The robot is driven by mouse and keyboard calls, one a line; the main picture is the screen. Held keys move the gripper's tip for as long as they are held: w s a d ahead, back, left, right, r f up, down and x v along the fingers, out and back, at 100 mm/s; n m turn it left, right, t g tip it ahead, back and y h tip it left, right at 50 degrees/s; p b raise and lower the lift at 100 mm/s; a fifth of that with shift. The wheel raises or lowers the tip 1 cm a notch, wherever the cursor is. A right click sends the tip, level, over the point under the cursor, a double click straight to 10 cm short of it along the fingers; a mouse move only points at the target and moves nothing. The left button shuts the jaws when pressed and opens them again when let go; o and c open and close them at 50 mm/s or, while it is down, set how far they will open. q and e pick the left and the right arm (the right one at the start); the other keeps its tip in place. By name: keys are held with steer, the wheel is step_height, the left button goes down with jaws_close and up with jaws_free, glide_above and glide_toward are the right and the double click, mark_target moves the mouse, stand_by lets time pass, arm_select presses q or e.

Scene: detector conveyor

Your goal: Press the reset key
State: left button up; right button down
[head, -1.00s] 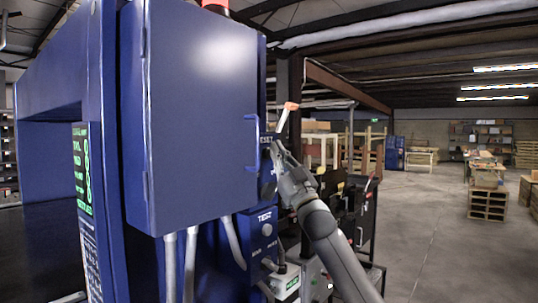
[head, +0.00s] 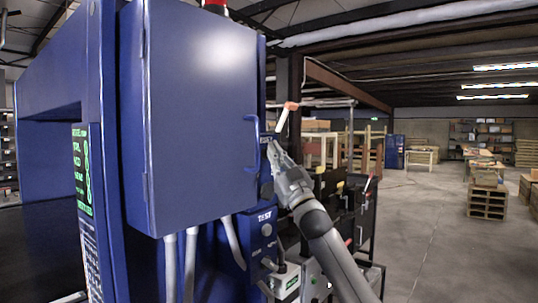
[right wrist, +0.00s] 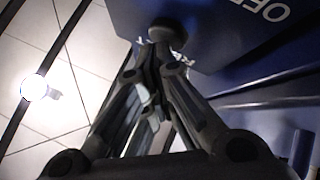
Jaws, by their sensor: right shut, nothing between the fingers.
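The reset key's box shows as a narrow blue edge (head: 264,140) right of the big cabinet's handle in the head view; its label is not readable there. In the right wrist view, a dark round knob (right wrist: 168,33) stands on a blue panel (right wrist: 225,40). Part of a label starting with "RE" is just below it, and "OF" letters are to the right. My right gripper (head: 272,147) is shut and empty, with its tips at the box. In the wrist view its fingertips (right wrist: 160,48) are just below the knob; I cannot tell whether they touch. My left gripper is not in view.
The large blue cabinet (head: 195,110) with its blue handle (head: 251,145) is close on the left. A blue TEST box (head: 263,235) sits below my right gripper. An orange-tipped lever (head: 285,117) rises above the gripper. The floor at right (head: 430,230) is open.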

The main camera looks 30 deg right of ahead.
steer(key=shift+s, duration=0.15)
steer(key=shift+s+d, duration=0.3)
steer(key=shift+s, duration=0.35)
steer(key=s, duration=0.1)
steer(key=s+d+b, duration=0.1)
steer(key=s, duration=0.1)
steer(key=s+d, duration=0.1)
steer(key=shift+s, duration=0.35)
stand_by(1.0)
